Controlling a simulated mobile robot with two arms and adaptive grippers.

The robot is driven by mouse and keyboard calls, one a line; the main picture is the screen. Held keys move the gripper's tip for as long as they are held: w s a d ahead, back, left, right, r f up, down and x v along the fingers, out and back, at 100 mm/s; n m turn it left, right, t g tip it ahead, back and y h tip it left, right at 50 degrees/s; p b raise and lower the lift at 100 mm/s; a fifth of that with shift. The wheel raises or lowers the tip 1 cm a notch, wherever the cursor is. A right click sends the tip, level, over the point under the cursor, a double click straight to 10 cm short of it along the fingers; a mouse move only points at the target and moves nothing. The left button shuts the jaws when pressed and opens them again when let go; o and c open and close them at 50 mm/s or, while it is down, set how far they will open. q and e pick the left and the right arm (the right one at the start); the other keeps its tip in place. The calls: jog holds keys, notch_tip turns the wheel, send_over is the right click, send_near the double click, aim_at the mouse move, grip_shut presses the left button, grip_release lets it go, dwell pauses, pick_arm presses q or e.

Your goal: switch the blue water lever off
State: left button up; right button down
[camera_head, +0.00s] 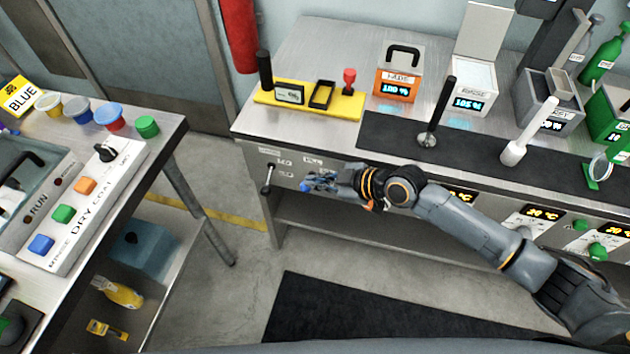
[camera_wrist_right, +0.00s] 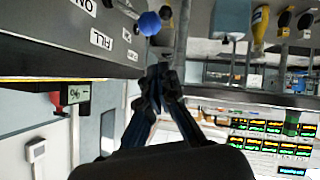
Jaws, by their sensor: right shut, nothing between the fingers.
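The blue water lever has a round blue knob (camera_head: 305,187), which shows at the front panel of the right-hand bench, by the tip of my right gripper (camera_head: 322,181). The gripper hides most of the lever in the head view. In the right wrist view the blue knob (camera_wrist_right: 150,22) stands out from the grey panel, just beyond the fingertips of my right gripper (camera_wrist_right: 158,72). The fingers are shut and empty. There seems to be a small gap between them and the knob. My left gripper is in neither view.
A black lever (camera_head: 267,180) is left of the blue one on the same panel. White labels (camera_wrist_right: 101,40) sit beside the levers. A yellow tray (camera_head: 312,103) is on the bench above. Open floor (camera_head: 222,180) separates this bench from the left table (camera_head: 158,150).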

jog(key=shift+w+a+f, duration=0.1)
jog(key=shift+w+f, duration=0.15)
jog(key=shift+f, duration=0.4)
jog(key=shift+w+f, duration=0.25)
jog(key=shift+f, duration=0.35)
jog(key=shift+w+a+f, duration=0.1)
jog(key=shift+w+f, duration=0.15)
jog(key=shift+f, duration=0.4)
jog(key=shift+s+f, duration=0.1)
jog(key=shift+s+f+b, duration=0.15)
jog(key=shift+f+b, duration=0.05)
jog(key=shift+b, duration=0.15)
jog(key=shift+s+a+f+n+t, duration=0.1)
jog(key=shift+s+f+n+t, duration=0.05)
jog(key=shift+n+t, duration=0.2)
